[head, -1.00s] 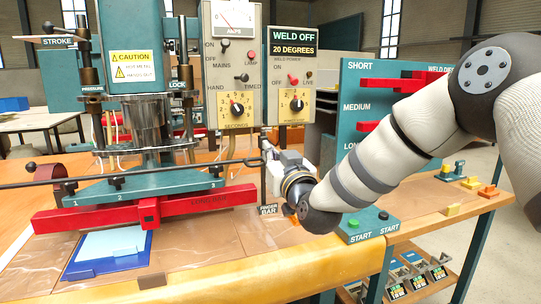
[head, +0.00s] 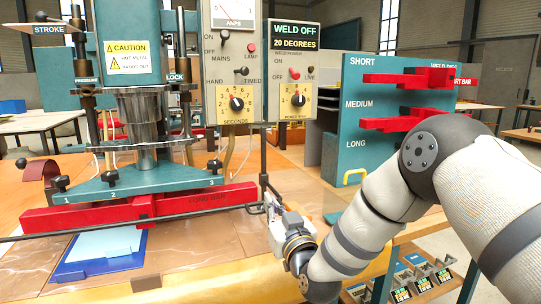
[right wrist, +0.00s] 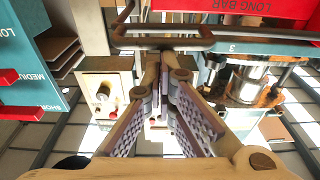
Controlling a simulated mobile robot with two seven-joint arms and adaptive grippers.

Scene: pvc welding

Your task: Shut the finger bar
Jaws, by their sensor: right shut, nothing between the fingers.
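The finger bar (head: 20,238) is a thin dark rod across the front of the press, low in front of the red long bar (head: 70,216). Its looped right end is beside my right gripper (head: 271,207). In the right wrist view the dark loop of the bar (right wrist: 190,43) passes just beyond the fingertips of my right gripper (right wrist: 163,60), which meet with nothing between them. Whether the fingertips touch the loop I cannot tell. The finger bar label is hidden in the head view. My left gripper is not in view.
A blue pad with light blue sheets (head: 100,252) lies on the bench below the long bar. Control boxes (head: 232,75) stand behind my right gripper. A teal rack with red bars (head: 385,100) stands to the right. The bench front left of my gripper is mostly clear.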

